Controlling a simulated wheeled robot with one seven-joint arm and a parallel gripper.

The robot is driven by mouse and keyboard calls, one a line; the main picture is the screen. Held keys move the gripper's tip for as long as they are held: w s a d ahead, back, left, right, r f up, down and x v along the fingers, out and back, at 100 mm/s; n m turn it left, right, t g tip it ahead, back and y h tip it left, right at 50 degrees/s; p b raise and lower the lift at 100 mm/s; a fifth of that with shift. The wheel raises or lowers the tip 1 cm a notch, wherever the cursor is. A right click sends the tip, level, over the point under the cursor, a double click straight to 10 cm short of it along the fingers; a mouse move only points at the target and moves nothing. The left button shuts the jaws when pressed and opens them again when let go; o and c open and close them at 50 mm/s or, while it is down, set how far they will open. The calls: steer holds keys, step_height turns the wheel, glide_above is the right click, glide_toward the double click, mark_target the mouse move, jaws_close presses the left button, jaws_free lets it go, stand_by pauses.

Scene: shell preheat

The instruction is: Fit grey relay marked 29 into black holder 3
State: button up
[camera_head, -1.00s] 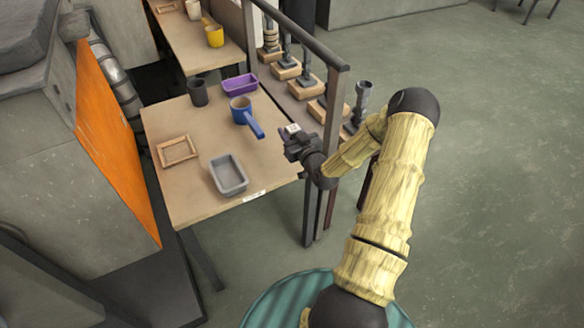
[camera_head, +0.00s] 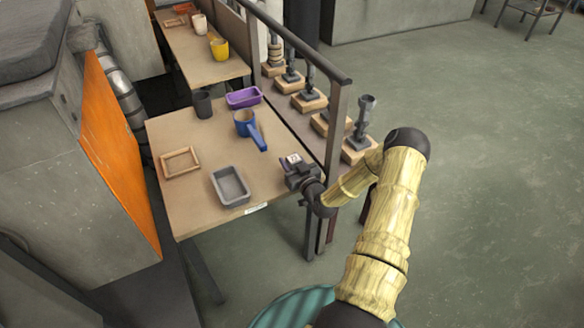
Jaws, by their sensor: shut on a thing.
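My gripper (camera_head: 296,169) is over the right edge of the near wooden table, shut on a small block with a pale top (camera_head: 293,159). The block shows a dark mark too small to read, so I cannot confirm that it is the grey relay marked 29. The jaws hide its lower part. I cannot make out a black holder numbered 3 in this view.
Beyond stand several wooden blocks with dark posts (camera_head: 361,116).

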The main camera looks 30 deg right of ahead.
steer(key=shift+f, duration=1.4)
steer(key=shift+f, duration=0.1)
steer(key=shift+f, duration=0.1)
steer(key=o, duration=1)
